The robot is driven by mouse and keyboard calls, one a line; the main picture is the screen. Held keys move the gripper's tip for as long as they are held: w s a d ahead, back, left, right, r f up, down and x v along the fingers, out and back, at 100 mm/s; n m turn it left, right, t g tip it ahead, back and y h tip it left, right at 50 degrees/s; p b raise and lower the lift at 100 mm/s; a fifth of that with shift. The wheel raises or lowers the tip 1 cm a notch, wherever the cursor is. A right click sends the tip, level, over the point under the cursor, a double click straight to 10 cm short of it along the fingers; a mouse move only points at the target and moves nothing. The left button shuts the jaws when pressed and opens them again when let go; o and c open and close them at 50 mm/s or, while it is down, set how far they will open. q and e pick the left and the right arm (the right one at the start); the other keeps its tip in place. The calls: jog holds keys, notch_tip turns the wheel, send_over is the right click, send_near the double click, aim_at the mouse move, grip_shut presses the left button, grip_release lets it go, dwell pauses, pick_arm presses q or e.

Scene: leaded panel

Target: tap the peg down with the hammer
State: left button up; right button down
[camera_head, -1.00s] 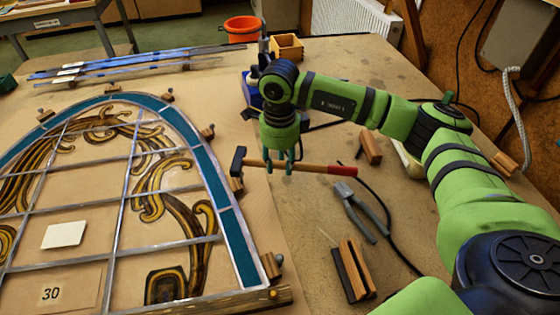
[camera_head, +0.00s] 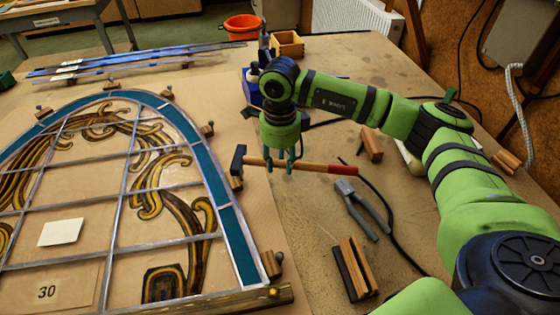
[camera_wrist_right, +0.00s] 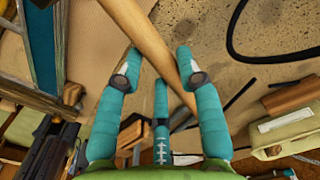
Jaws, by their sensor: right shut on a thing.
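My right gripper (camera_head: 281,165) points down and is shut on the wooden handle of the hammer (camera_head: 312,166), near its middle. The hammer is level, with its dark head (camera_head: 238,158) to the left and red grip to the right. The head is by the right edge of the leaded panel, above or beside a small wooden block (camera_head: 236,183); I cannot tell the gap. Several such blocks with pegs line the panel; one peg (camera_head: 279,257) stands at the lower right corner. In the right wrist view the handle (camera_wrist_right: 138,28) crosses between the teal fingers. My left gripper is out of view.
The leaded panel (camera_head: 225,220) fills the left of the table. Pliers (camera_head: 361,210), wooden blocks (camera_head: 354,267) and a black cable lie to the right. A wooden box (camera_head: 288,45) and blue-grey strips (camera_head: 130,62) are at the back.

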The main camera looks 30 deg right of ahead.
jog(key=shift+r, duration=0.4)
jog(key=shift+r+p, duration=1.35)
jog(key=shift+r, duration=1.15)
